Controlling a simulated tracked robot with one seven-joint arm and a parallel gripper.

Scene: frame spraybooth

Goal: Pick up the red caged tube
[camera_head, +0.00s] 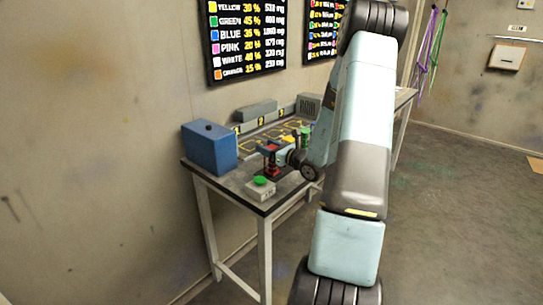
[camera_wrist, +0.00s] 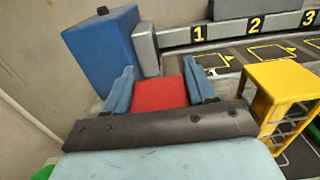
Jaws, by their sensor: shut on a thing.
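The red caged tube (camera_head: 272,168) is at the near part of the workbench, behind the green button box. In the wrist view its flat red top (camera_wrist: 158,93) sits between the two blue fingers. My gripper (camera_head: 270,149) reaches in from the right and is shut on it; in the wrist view my gripper (camera_wrist: 160,88) has one finger on each side of the red top. The tube's lower part is hidden by the gripper in the wrist view. I cannot tell whether its base touches the bench.
A yellow caged tube (camera_wrist: 283,82) stands close on the right. A blue box (camera_head: 208,147) stands at the bench's left end. A green button box (camera_head: 260,187) sits at the near edge. Numbered, yellow-outlined slots (camera_wrist: 273,52) lie behind. A green item (camera_head: 305,131) stands farther along.

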